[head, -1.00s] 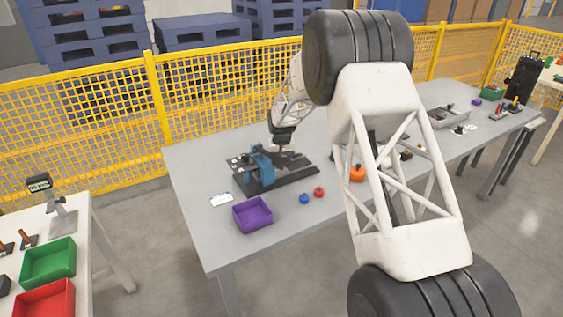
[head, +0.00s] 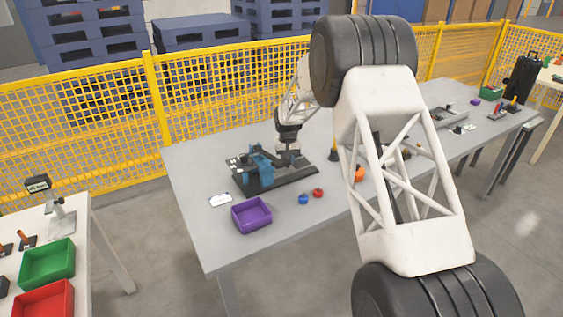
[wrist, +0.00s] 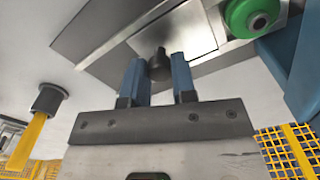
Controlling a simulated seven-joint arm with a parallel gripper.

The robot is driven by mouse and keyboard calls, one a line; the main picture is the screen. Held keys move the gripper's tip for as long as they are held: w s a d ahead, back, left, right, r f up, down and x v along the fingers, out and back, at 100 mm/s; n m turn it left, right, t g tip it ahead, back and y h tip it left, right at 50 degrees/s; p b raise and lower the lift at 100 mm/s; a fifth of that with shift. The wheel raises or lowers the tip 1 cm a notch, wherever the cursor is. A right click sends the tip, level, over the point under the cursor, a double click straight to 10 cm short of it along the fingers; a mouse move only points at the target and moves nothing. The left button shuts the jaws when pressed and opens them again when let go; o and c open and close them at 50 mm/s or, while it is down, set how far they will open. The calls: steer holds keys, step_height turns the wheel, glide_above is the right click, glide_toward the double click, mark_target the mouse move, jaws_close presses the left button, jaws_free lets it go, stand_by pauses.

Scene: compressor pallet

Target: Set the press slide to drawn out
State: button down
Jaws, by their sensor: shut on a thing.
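The blue press (head: 256,163) stands on a dark base plate (head: 298,173) at the left part of the grey table. In the wrist view, a flat metal plate, which looks like the press slide (wrist: 183,37), carries a dark knob (wrist: 159,64). My gripper (wrist: 159,74) has its two blue fingers on either side of this knob and is shut on it. In the head view my gripper (head: 288,157) is low over the base plate, right of the press body. The slide's exact travel is too small to tell there. A green round button (wrist: 250,14) shows in the wrist view.
A purple bin (head: 252,215), a blue knob (head: 303,199) and a red knob (head: 318,193) sit in front of the press. An orange part (head: 359,174) is to the right. A yellow mesh fence (head: 90,120) runs behind.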

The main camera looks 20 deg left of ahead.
steer(key=w+d, duration=0.5)
steer(key=shift+w+d, duration=0.1)
steer(key=c, duration=1)
jaws_free()
steer(key=shift+d, duration=0.1)
steer(key=shift+o, duration=0.4)
steer(key=shift+r, duration=0.2)
step_height(320, 180, up, 8)
steer(key=shift+f, duration=0.25)
